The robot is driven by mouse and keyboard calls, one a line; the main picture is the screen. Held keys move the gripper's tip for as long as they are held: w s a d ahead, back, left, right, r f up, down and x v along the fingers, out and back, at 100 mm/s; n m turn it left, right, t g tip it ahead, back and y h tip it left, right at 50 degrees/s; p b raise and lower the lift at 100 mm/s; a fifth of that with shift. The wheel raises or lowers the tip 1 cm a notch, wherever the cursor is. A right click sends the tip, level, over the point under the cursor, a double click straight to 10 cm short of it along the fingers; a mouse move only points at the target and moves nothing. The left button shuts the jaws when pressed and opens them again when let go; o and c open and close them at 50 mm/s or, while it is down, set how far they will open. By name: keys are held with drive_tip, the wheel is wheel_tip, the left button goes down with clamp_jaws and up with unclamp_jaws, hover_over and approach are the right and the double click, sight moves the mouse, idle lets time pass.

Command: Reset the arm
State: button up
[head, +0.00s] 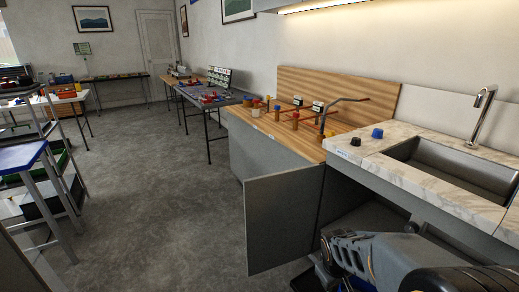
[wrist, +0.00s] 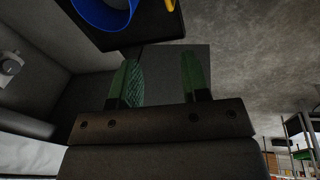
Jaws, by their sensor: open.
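My gripper (wrist: 162,80) shows in the wrist view with its two green fingers apart and nothing between them. In the head view my arm (head: 375,258) reaches in low at the bottom right, beneath the sink counter. The gripper's fingertips cannot be made out there.
A grey cabinet door (head: 285,222) hangs open left of my arm. The sink (head: 455,170) and marble counter (head: 400,165) are above it. A blue round object (wrist: 105,12) is at the wrist view's top. The grey floor (head: 165,210) at left centre is clear.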

drive_tip(key=s+a+r+m+p, duration=0.1)
drive_tip(key=r+p, duration=0.4)
drive_tip(key=r, duration=0.5)
drive_tip(key=s+a+r+m+t+y+p, duration=0.1)
drive_tip(key=s+a+r+p, duration=0.1)
drive_tip(key=r+p, duration=0.4)
drive_tip(key=s+a+r+m+t+p, duration=0.1)
drive_tip(key=s+r+p, duration=0.3)
drive_tip(key=r, duration=1)
drive_tip(key=shift+a+r+m+y+p, duration=0.25)
drive_tip(key=shift+a+m+p, duration=0.3)
drive_tip(key=shift+p, duration=0.45)
drive_tip(key=shift+s+d, duration=0.1)
drive_tip(key=shift+d, duration=0.05)
